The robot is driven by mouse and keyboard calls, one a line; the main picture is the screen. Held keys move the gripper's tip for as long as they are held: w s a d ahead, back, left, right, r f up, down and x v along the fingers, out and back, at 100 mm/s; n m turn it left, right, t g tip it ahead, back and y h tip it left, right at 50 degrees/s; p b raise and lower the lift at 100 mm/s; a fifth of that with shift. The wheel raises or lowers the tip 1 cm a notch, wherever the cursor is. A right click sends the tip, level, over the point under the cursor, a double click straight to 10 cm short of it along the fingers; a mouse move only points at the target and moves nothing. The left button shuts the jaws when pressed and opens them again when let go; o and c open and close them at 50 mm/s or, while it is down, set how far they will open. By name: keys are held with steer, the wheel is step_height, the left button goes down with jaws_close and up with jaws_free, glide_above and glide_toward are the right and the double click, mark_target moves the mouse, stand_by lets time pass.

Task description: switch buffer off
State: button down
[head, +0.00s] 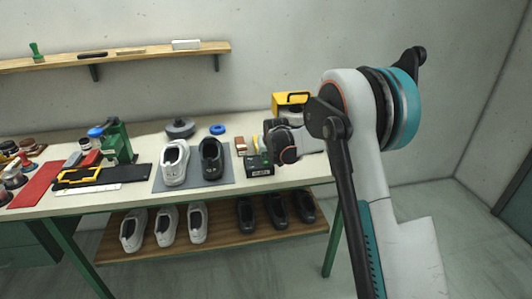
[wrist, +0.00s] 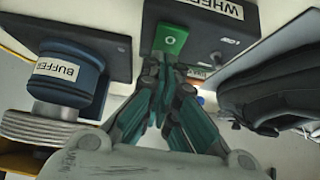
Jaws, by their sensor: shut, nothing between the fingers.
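The black control box (wrist: 208,38) fills the top middle of the wrist view, with a white label starting "WHEE" and a green switch (wrist: 172,42) on its face. The same box (head: 259,166) sits near the right front of the bench in the head view. The buffer (wrist: 68,78), a blue cylinder labelled BUFFER, is at the left of the wrist view. My gripper (wrist: 164,66) is shut and empty, with its tips at the lower edge of the green switch; I cannot tell whether they touch. In the head view my wrist hides the gripper tips.
A black shoe (wrist: 275,90) is close on the right in the wrist view. White (head: 173,165) and black (head: 211,160) shoes stand on a grey mat (head: 192,183) left of the box. A yellow machine (head: 290,102) stands behind my arm. Tools crowd the bench's left end.

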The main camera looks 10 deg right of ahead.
mark_target(266, 161)
steer(key=r, duration=0.1)
steer(key=r+p, duration=0.1)
steer(key=r, duration=0.1)
steer(key=r+p, duration=0.1)
steer(key=shift+s+r, duration=0.2)
steer(key=shift+s, duration=0.1)
steer(key=s+r+p, duration=0.2)
steer(key=s+r, duration=0.3)
steer(key=s, duration=0.3)
steer(key=shift+r, duration=0.15)
steer(key=s+d+r, duration=0.1)
steer(key=s+r, duration=0.5)
steer(key=s, duration=0.4)
steer(key=s+r, duration=0.6)
steer(key=s, duration=0.4)
steer(key=s+f, duration=0.2)
steer(key=s, duration=1)
steer(key=s+f+g, duration=0.1)
steer(key=s, duration=1)
steer(key=shift+s+d+f, duration=0.3)
steer(key=shift+s+f, duration=0.05)
steer(key=shift+s, duration=0.05)
